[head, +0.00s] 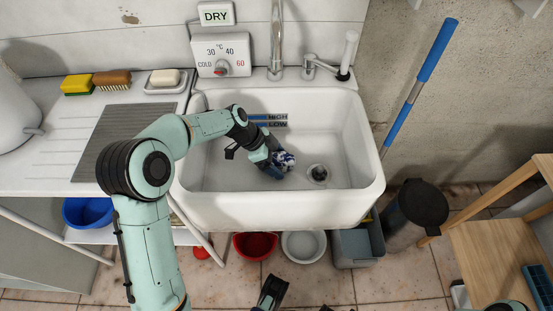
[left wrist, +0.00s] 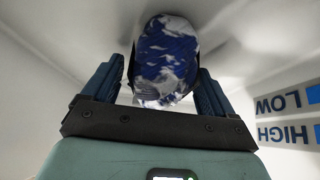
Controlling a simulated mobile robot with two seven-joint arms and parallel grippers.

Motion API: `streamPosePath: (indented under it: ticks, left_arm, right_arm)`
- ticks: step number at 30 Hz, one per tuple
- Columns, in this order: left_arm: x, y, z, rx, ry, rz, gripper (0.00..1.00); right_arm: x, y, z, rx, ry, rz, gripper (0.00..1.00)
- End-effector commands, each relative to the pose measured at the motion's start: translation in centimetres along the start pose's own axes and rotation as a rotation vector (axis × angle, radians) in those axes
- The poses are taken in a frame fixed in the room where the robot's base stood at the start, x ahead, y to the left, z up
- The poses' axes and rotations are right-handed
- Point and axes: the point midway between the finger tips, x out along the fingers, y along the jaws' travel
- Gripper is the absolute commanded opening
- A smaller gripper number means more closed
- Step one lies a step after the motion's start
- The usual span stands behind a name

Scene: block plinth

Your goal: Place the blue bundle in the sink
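The blue bundle (head: 286,160), a blue-and-white patterned lump, is inside the white sink (head: 340,200), left of the drain. In the left wrist view the bundle (left wrist: 167,62) sits between the two blue fingers of my left gripper (left wrist: 162,85). A narrow dark gap shows on its left side; contact on the right cannot be told. The fingers stand wide apart. Dark parts at the bottom edge, perhaps my right gripper (head: 272,291), are cut off, so their state is unclear.
The tap (head: 277,40) and a lever stand behind the sink. The left drainboard holds a sponge (head: 77,85), a brush (head: 112,80) and a soap dish (head: 166,82). Bowls and a grey bin (head: 358,247) are below. A black-lidded bin (head: 418,210) and wooden stool (head: 505,250) stand right.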

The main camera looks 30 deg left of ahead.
Motion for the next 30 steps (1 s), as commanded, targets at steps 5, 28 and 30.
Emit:
streamPosePath:
  ticks: [5, 28, 30]
  left_arm:
    - [0.0, 0.0, 0.0, 0.000, 0.000, 0.000, 0.85]
    - [-11.2, 0.0, -0.2, -0.001, 0.000, -0.002, 0.85]
    - [-11.8, 0.0, -0.2, 0.000, 0.000, -0.002, 0.85]
  right_arm:
    - [0.0, 0.0, 0.0, 0.000, -0.001, 0.000, 0.43]
    - [-2.8, -0.9, 3.6, -0.009, -0.106, -0.005, 0.43]
    - [-2.9, -1.0, 3.9, -0.009, -0.113, -0.006, 0.43]
